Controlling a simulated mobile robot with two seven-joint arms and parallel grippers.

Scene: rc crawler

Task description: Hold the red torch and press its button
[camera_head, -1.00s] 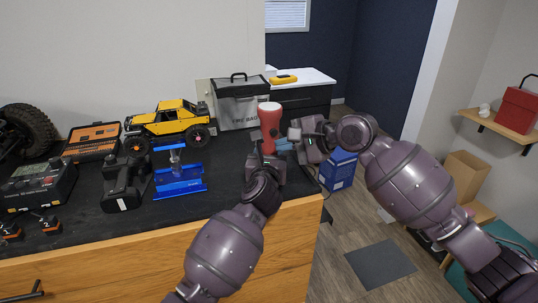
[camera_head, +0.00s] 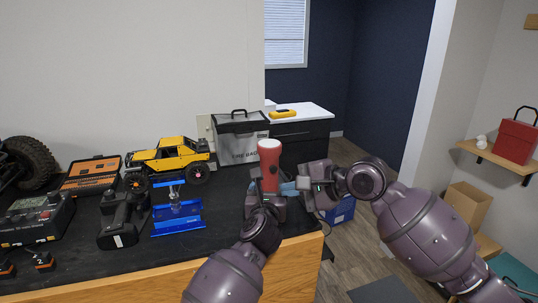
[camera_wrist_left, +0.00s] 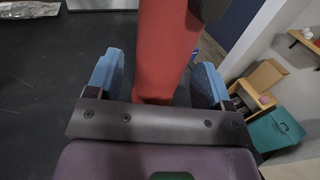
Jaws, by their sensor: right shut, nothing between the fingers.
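In the left wrist view the torch (camera_wrist_left: 163,50) lies between the blue fingers of that gripper (camera_wrist_left: 160,80). My right gripper (camera_head: 286,188) is shut and empty. Its blue fingertips are close to the torch's right side, below the button. I cannot tell whether they touch it.
The black tabletop (camera_head: 80,265) carries a yellow crawler (camera_head: 172,155), a blue stand (camera_head: 178,220), a black drill-like tool (camera_head: 122,218), a charger (camera_head: 38,220), an orange case (camera_head: 90,176) and a grey fire bag (camera_head: 240,137). Open floor lies right of the table.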

